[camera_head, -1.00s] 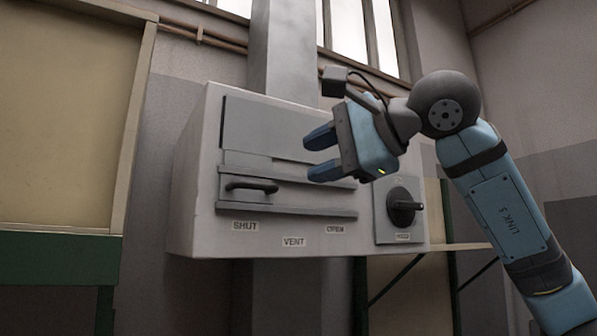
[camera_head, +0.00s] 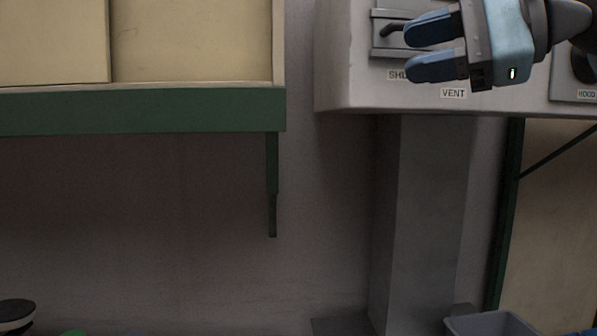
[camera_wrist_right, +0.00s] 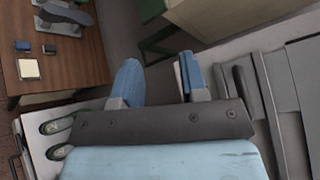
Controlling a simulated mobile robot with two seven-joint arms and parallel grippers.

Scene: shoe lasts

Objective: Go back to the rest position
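My right gripper (camera_head: 412,50) shows at the top right of the head view, in front of the grey wall-mounted box (camera_head: 345,60). Its two blue fingers are apart with nothing between them. The fingers also stand apart in the right wrist view (camera_wrist_right: 158,82). The dark slider handle (camera_head: 394,31) on the box shows just left of the fingertips, above the partly covered SHUT label (camera_head: 397,76). Whether the fingers touch it is hard to tell in the head view. My left gripper is not in view.
A cream cabinet with a green lower edge (camera_head: 140,112) fills the upper left. A grey duct (camera_head: 432,210) runs below the box. A grey bin (camera_head: 490,325) is at the bottom right. The wrist view shows a wooden table (camera_wrist_right: 75,60) with small items and a pale tray (camera_wrist_right: 37,152).

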